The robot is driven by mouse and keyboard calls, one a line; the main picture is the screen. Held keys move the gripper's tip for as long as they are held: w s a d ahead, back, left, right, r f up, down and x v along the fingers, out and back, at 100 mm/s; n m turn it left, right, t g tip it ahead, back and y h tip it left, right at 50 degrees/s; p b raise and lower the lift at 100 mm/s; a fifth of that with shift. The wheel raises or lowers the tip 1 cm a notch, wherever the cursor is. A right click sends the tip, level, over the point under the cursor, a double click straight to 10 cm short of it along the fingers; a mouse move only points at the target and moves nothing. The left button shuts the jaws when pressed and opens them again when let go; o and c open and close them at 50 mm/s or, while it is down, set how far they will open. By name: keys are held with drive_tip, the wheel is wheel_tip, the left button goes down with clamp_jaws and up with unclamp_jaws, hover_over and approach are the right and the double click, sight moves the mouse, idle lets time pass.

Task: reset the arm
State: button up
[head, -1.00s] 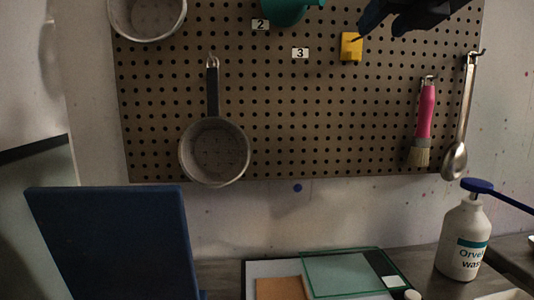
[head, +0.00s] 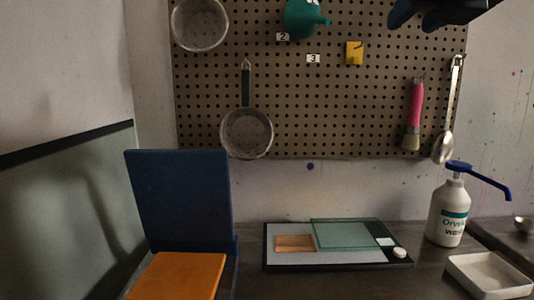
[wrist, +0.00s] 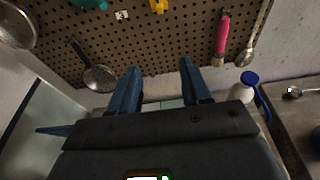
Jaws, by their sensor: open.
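My gripper (wrist: 157,85) shows in the wrist view with its two blue fingers apart and nothing between them. In the head view my gripper (head: 418,18) is only partly seen at the top right edge, in front of the upper pegboard. It is apart from the hanging tools. The pegboard (head: 300,125) is brown with rows of holes and fills the upper middle of the head view.
On the pegboard hang pans (head: 246,133), a teal vessel (head: 303,18), a yellow piece (head: 354,52), a pink-handled brush (head: 415,110) and a spoon (head: 445,140). Below stand a pump bottle (head: 448,215), a white tray (head: 488,274), a flat board (head: 350,260) and a blue panel (head: 178,200).

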drive_tip(key=w+a+f+m+t+y, duration=0.1)
drive_tip(key=a+f+m+y, duration=0.25)
drive_tip(key=f+m, duration=0.3)
drive_tip(key=a+f+m+t+y, duration=0.1)
drive_tip(key=a+f+m+y, duration=0.1)
drive_tip(key=f+m+y, duration=0.4)
drive_tip(key=s+f+m+t+h, duration=0.1)
drive_tip(key=s+f+m+h, duration=0.25)
drive_tip(key=f+m, duration=0.5)
drive_tip(key=s+f+m+t+h, duration=0.1)
drive_tip(key=s+f+m+h, duration=0.3)
drive_tip(key=f, duration=0.8)
drive_tip(key=s+d+f+m+g+h+p, duration=0.1)
drive_tip(key=s+f+m, duration=0.3)
drive_tip(key=s+f, duration=0.4)
drive_tip(key=s+d+f+m+g+h, duration=0.1)
drive_tip(key=s+f+m, duration=0.45)
drive_tip(key=s, duration=0.55)
drive_tip(key=s+d+f+g, duration=0.1)
drive_tip(key=s+d, duration=0.1)
drive_tip(key=s, duration=0.7)
drive_tip(key=s+d+m+g, duration=0.1)
drive_tip(key=s, duration=0.9)
drive_tip(key=shift+d+f, duration=0.35)
drive_tip(key=shift+f, duration=0.05)
